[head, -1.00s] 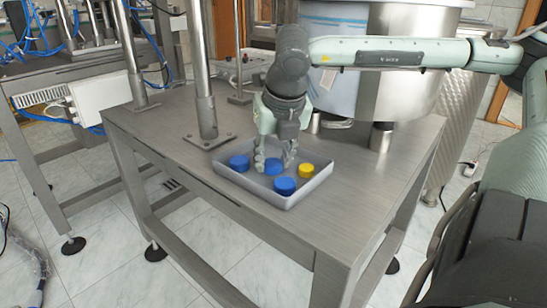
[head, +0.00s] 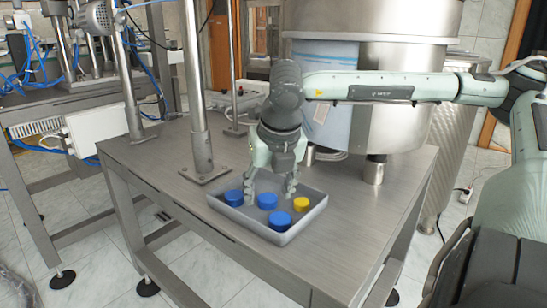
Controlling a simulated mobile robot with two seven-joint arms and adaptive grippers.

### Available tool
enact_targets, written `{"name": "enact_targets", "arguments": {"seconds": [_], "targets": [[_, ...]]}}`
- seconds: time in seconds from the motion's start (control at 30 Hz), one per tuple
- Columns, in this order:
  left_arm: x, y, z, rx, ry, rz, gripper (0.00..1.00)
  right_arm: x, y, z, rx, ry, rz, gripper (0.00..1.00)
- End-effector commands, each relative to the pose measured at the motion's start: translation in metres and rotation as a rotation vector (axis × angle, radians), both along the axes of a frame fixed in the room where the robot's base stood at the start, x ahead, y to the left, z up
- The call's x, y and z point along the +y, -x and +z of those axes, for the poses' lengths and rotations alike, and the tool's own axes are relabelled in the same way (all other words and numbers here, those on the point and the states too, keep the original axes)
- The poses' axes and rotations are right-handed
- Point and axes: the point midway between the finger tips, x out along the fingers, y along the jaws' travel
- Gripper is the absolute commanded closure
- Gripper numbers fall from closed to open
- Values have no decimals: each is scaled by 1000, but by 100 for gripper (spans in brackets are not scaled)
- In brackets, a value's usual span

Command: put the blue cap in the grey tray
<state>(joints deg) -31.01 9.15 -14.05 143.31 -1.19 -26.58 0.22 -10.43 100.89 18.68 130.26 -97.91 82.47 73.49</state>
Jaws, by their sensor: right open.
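The grey tray (head: 318,216) sits on the steel table. Inside it are three blue caps: one at the left (head: 234,198), one in the middle (head: 267,201) and one at the front (head: 279,222). A yellow cap (head: 301,204) lies at the right in the tray. My right gripper (head: 270,190) is open over the tray, pointing down. Its fingers are spread to either side of the middle blue cap and hold nothing. I cannot tell how far the fingertips are above the tray floor. My left gripper is not in view.
A steel post (head: 198,90) stands on the table (head: 165,160) left of the tray. A large steel drum (head: 400,110) stands behind the tray. The tabletop in front and to the right of the tray is clear.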

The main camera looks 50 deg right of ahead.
Motion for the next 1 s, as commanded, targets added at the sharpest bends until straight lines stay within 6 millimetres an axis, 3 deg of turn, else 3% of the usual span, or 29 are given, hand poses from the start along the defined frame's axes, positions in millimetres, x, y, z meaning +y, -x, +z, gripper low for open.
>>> {"name": "enact_targets", "arguments": {"seconds": [0.03, 0.2, 0.43, 0.6, 1.0], "targets": [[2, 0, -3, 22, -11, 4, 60, 3, 2, 17, -13, 3, 3, 45], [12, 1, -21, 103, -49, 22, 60, 10, 17, 55, -13, 4, 3, 45], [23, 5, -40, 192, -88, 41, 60, 18, 31, 92, -8, 4, 2, 45], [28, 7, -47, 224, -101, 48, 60, 20, 36, 104, -7, 2, 3, 45], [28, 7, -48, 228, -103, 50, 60, 21, 37, 105, -5, 1, 3, 45]]}}
